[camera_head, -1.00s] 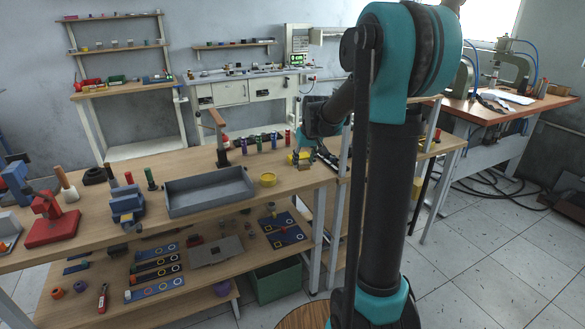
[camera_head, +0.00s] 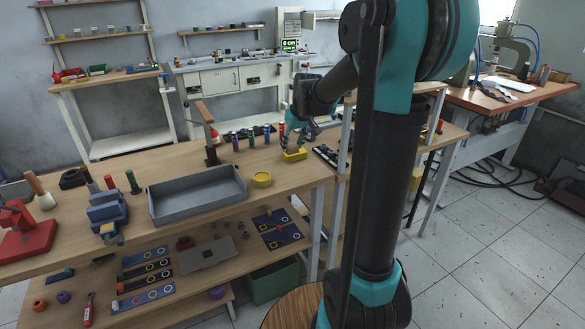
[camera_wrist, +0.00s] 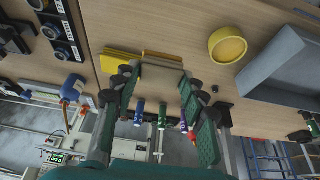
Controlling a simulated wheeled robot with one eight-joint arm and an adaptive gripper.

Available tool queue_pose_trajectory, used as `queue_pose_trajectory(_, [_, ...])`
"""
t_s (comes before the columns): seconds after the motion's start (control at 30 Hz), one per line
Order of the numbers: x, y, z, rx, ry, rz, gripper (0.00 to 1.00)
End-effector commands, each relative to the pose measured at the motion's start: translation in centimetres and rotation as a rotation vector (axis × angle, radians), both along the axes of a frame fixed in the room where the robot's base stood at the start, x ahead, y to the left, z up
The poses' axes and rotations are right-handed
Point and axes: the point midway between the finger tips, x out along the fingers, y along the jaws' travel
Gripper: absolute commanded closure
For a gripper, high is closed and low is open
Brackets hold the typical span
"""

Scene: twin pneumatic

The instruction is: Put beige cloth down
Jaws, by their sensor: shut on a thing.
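My gripper (camera_head: 298,143) is low over the workbench (camera_head: 215,168), near its right end. In the wrist view my gripper (camera_wrist: 165,78) is shut on the beige cloth (camera_wrist: 163,82), a small folded piece between the fingertips. The cloth's colour is close to the wood, and I cannot tell whether it touches the bench. A yellow item (camera_head: 294,155) lies on the bench just below the gripper; it also shows in the wrist view (camera_wrist: 117,63), beside the fingertips. In the head view the cloth is hard to make out.
A grey tray (camera_head: 197,197) and a yellow round dish (camera_head: 262,180) stand to the left. Several coloured cylinders (camera_head: 251,137) stand behind the gripper. A black rack (camera_head: 328,157) lies close to its right. A little bare wood shows between the dish and the yellow item.

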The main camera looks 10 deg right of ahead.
Motion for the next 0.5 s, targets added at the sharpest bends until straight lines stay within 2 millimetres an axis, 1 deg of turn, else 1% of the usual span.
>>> queue_pose_trajectory(0.03, [0.0,0.0,-1.3,0.000,0.000,0.000,0.81])
queue_pose_trajectory(0.1, [0.1,0.0,-2.8,0.000,0.000,0.000,0.81])
queue_pose_trajectory(0.2, [0.0,0.0,-4.6,0.000,0.000,0.000,0.81])
queue_pose_trajectory(0.3, [0.0,0.0,-5.7,0.000,0.000,0.000,0.81])
queue_pose_trajectory(0.43, [0.0,0.0,-6.5,0.000,0.000,0.000,0.81])
queue_pose_trajectory(0.5, [0.0,0.0,-7.4,0.000,0.000,0.000,0.81])
